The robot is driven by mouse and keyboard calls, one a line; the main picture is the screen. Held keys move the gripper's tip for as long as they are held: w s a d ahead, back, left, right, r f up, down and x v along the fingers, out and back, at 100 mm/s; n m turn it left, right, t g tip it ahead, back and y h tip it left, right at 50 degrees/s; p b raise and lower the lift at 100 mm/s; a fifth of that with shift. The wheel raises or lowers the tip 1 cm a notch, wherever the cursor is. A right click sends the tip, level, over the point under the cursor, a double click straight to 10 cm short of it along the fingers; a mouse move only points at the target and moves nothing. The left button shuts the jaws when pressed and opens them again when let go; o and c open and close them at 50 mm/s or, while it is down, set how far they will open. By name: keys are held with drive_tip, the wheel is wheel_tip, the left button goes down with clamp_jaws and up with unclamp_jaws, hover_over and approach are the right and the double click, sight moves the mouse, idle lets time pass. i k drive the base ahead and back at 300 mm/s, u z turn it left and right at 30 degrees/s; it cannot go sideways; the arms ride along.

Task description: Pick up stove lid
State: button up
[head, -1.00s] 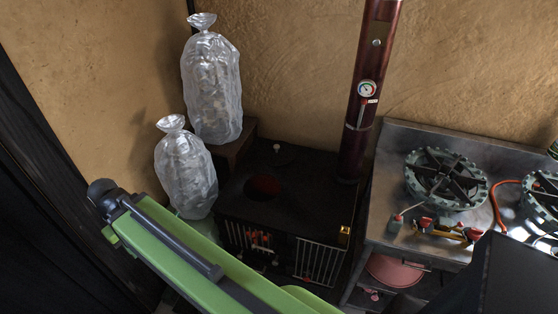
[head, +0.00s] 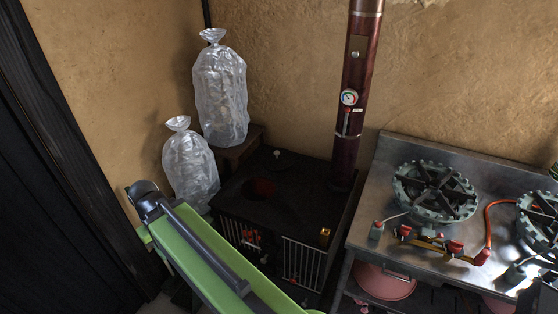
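A black box stove (head: 318,212) stands in the corner, with an open round hole (head: 258,189) in its top that shows dark red inside. A small pale knob (head: 277,153) stands near the back edge of the stove top. It may belong to the stove lid, but the dark lid itself cannot be told from the black top. My green arm (head: 207,252) reaches up from the bottom, in front of the stove's left side. My gripper cannot be made out in the head view.
Two clear tied bags, a taller one (head: 221,92) and a shorter one (head: 190,168), stand left of the stove. A dark red flue pipe (head: 346,140) with a gauge rises at its back right. A steel counter (head: 374,203) with gas burners (head: 434,192) stands to the right.

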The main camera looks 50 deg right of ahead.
sight(277, 159)
drive_tip(key=z, duration=0.1)
drive_tip(key=i, duration=0.9)
drive_tip(key=u, duration=0.1)
